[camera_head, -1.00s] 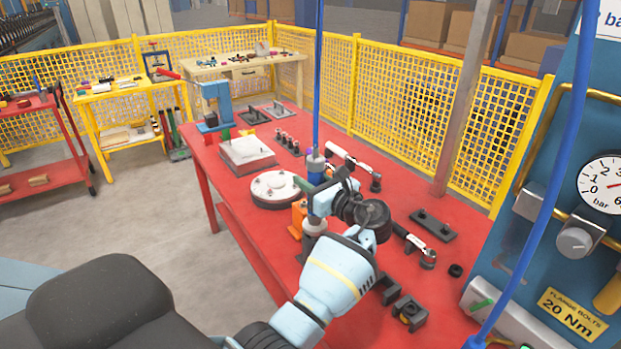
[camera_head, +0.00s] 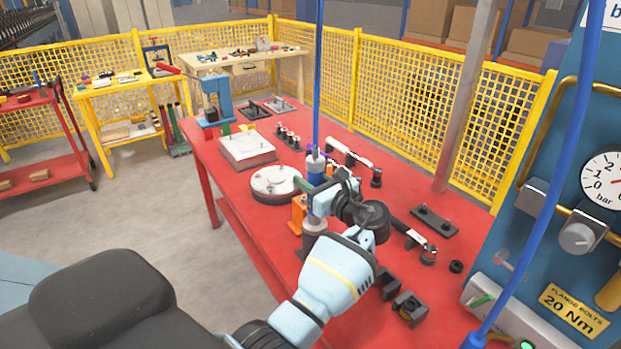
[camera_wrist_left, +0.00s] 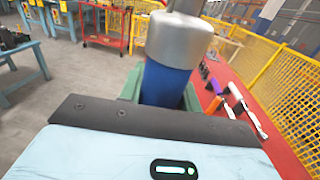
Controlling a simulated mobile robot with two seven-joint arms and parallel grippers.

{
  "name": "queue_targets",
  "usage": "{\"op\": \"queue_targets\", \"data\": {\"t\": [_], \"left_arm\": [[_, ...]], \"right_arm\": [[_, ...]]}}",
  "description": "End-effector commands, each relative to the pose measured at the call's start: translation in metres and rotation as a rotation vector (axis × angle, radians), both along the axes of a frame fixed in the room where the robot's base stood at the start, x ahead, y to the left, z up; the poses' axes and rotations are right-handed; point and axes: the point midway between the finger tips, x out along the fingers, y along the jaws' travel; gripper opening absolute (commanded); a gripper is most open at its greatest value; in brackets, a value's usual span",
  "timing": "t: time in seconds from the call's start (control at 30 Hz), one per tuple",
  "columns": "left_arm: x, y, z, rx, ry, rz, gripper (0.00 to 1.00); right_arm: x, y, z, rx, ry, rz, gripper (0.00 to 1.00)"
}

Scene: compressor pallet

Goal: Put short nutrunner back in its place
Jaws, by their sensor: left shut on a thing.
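My left gripper (camera_head: 322,188) is shut on an upright nutrunner (camera_head: 316,163) with a blue body and silver parts, with a blue hose running straight up from it. In the left wrist view the green fingers (camera_wrist_left: 163,97) sit on both sides of its blue body (camera_wrist_left: 166,84), below a silver collar. The tool is over the red table, beside an orange holder (camera_head: 298,209). My gripper and wrist hide part of its lower end, so I cannot tell whether it touches anything below. My right gripper is not in view.
The red table (camera_head: 240,203) carries a round pale flange (camera_head: 274,181), a square plate (camera_head: 247,147), a white-handled wrench (camera_head: 350,155), another wrench (camera_head: 412,236) and black blocks (camera_head: 408,308). A blue panel with a gauge (camera_head: 606,176) stands at right. Yellow fencing (camera_head: 420,110) runs behind.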

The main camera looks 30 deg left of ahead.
Motion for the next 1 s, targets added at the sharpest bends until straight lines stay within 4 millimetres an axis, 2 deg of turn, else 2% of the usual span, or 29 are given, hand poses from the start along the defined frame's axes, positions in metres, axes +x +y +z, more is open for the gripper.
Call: {"op": "queue_targets", "data": {"t": [0.23,0.27,0.43,0.87,1.0], "left_arm": [[0.0,0.0,0.0,0.004,-0.006,0.0,0.0],[0.0,0.0,0.0,0.004,-0.006,0.0,0.36],[0.0,0.0,-0.001,0.003,-0.005,0.0,0.58],[0.0,0.0,-0.005,-0.002,0.002,0.0,0.59],[-0.006,-0.024,-0.005,-0.003,0.001,-0.003,0.59]], "right_arm": [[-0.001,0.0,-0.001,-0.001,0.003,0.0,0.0],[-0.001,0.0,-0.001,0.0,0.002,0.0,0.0],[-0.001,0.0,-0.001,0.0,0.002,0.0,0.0],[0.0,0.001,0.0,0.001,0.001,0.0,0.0],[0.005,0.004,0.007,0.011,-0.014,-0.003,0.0]]}}
